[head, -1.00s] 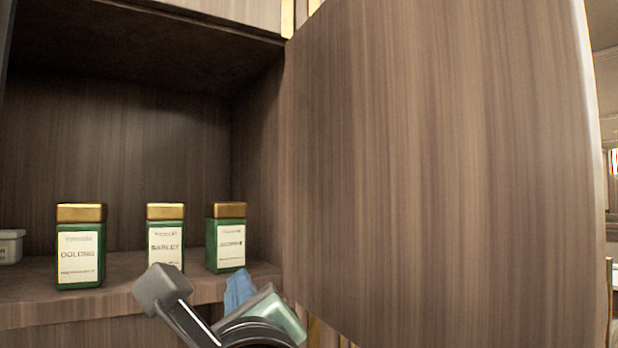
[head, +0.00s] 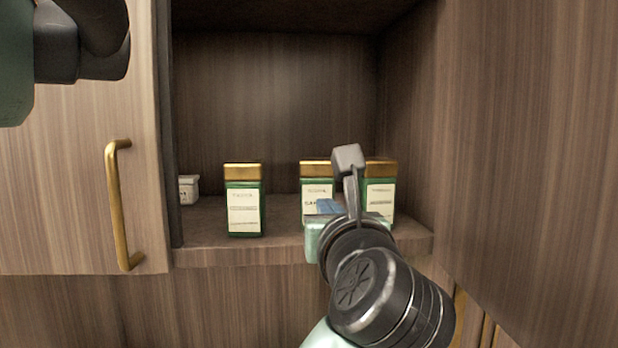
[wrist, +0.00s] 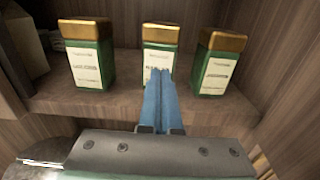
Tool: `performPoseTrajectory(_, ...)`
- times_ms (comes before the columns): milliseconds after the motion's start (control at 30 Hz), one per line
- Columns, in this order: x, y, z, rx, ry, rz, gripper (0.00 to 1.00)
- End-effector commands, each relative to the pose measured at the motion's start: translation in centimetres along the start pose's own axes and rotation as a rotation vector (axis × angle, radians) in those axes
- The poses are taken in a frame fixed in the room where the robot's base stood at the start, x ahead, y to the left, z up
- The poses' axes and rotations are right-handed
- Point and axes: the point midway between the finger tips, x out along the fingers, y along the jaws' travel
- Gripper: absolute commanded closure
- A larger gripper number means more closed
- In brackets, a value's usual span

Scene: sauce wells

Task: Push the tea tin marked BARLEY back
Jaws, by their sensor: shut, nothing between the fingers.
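The BARLEY tin (head: 309,186), green with a gold lid and a pale label, is the middle of three tins on the cabinet shelf. In the head view my gripper partly covers it; it also shows in the wrist view (wrist: 160,34). My gripper (wrist: 162,72) is shut and empty, its blue fingers pointing at the label of this tin. In the head view the blue fingers (head: 328,207) overlap its lower front. I cannot tell whether they touch it. The tin stands upright; its base is hidden.
A tin marked OOLONG (head: 244,205) stands to the left, and a third tin (head: 381,195) stands close on the right. A small white container (head: 188,189) sits far left. The shelf front edge (head: 240,256) runs below. A cabinet door with a brass handle (head: 118,205) is at left.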

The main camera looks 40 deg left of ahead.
Motion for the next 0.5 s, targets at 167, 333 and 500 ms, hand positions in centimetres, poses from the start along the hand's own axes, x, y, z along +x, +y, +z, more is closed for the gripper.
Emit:
performPoseTrajectory(167, 1.5, 0.0, 0.1, -0.001, 0.0, 0.001, 1.0)
performPoseTrajectory(333, 2.9, 0.0, 0.1, -0.001, 0.001, 0.001, 1.0)
performPoseTrajectory(500, 4.2, 0.0, 0.1, -0.001, 0.0, 0.001, 1.0)
